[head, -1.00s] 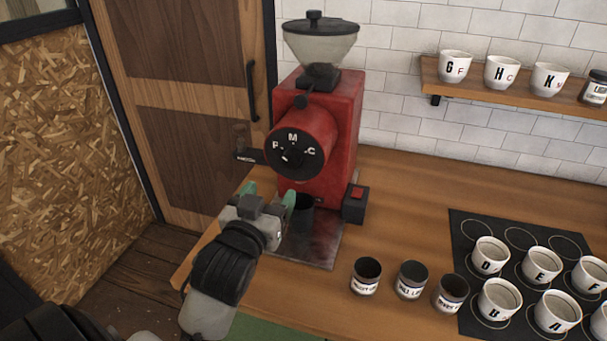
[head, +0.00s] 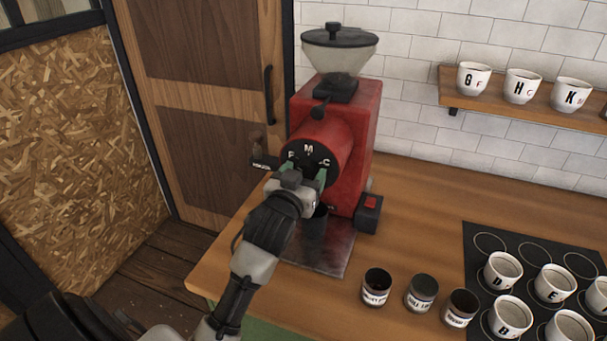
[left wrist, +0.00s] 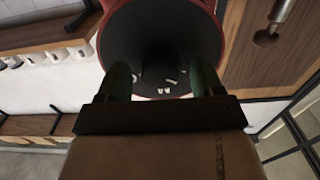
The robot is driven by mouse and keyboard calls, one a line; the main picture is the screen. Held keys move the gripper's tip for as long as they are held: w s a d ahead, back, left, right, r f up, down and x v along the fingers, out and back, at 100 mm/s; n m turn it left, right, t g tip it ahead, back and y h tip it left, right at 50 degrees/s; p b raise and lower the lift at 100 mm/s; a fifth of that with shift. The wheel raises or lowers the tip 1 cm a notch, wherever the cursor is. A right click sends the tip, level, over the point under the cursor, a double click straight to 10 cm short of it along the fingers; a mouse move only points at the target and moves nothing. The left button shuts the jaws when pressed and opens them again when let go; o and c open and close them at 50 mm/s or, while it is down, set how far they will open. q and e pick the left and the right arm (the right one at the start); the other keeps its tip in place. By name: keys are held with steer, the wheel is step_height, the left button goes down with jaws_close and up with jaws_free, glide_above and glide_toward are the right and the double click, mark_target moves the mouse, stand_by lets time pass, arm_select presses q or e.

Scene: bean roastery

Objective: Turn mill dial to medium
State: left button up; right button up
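The red mill (head: 357,130) stands on the wooden counter with a clear hopper on top. Its round black dial face (head: 318,152) carries white letters F, M and C, with M at the top. My left gripper (head: 305,172) is at the front of the dial and hides its lower part, so where the dial points cannot be told. In the left wrist view my green fingers are open and apart (left wrist: 163,80), with the dark dial face (left wrist: 150,40) beyond them and small white marks between. Contact with the dial cannot be told. My right gripper is not in view.
A dark cup (head: 315,222) stands under the mill on a metal tray (head: 325,262). Dark jars (head: 421,292) stand in front on the counter. Several lettered cups sit on a black mat (head: 482,262) at right and on a wall shelf (head: 450,97). A wooden door (head: 200,70) is behind at left.

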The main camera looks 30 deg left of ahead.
arm_select(q)
steer(key=c, duration=0.8)
steer(key=shift+c, duration=0.2)
steer(key=m+p, duration=0.2)
steer(key=shift+r+m, duration=0.1)
steer(key=shift+m, duration=0.3)
steer(key=m+p, duration=0.2)
steer(key=shift+a+m, duration=0.1)
steer(key=shift+m, duration=0.2)
steer(key=m+p, duration=0.1)
steer(key=m, duration=0.2)
steer(key=shift+m+p, duration=0.3)
steer(key=shift+p, duration=0.05)
steer(key=shift+m+p, duration=0.5)
steer(key=shift+m, duration=1)
